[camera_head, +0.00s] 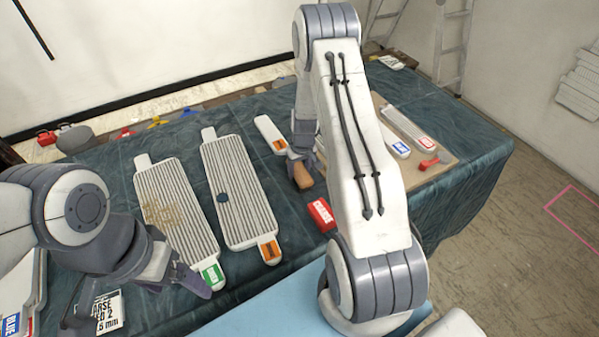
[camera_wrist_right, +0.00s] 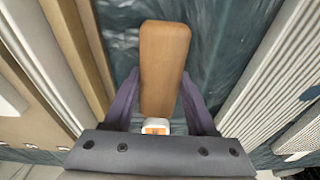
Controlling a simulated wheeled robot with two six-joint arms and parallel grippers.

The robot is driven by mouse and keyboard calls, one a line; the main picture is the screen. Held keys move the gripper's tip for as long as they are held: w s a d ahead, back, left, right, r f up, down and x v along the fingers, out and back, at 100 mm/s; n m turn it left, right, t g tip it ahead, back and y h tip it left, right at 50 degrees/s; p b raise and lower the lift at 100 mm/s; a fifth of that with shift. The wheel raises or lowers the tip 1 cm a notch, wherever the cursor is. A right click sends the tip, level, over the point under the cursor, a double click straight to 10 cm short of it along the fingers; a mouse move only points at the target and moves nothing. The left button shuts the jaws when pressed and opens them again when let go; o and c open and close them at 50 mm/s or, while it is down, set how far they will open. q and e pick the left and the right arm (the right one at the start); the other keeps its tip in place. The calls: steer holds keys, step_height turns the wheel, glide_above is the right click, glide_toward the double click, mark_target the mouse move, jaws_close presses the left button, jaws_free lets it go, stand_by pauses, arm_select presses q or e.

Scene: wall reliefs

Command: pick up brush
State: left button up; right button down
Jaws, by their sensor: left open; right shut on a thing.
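The brush shows as a brown wooden block (camera_head: 303,177) in the head view, in front of the right arm's wrist. In the right wrist view the wooden piece (camera_wrist_right: 164,62) lies lengthwise between the fingers. My right gripper (camera_wrist_right: 160,98) is shut on it, one finger on each side. In the head view my right gripper (camera_head: 300,158) is partly hidden by its own arm. Whether the brush touches the cloth is hard to tell. My left gripper (camera_head: 140,298) is open and empty at the lower left, over a printed card (camera_head: 108,312).
Two ribbed panels, one with a green tag (camera_head: 176,215) and one with an orange tag (camera_head: 236,185), lie on the dark cloth-covered table (camera_head: 110,178). A red box (camera_head: 321,214) lies near the brush. A brown board (camera_head: 440,158) holds more panels at right.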

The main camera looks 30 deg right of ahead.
mark_target(298, 167)
steer(key=shift+r, duration=0.65)
step_height(298, 167, up, 2)
steer(key=shift+w+r+b, duration=0.1)
steer(key=shift+r+b, duration=0.15)
steer(key=shift+b, duration=0.3)
steer(key=s+d+r+b, duration=0.2)
steer(key=s+d+r, duration=0.3)
steer(key=s, duration=0.5)
step_height(298, 167, up, 2)
steer(key=shift+s+d+r+b, duration=0.1)
steer(key=shift+s+d+b, duration=0.15)
steer(key=shift+b, duration=0.1)
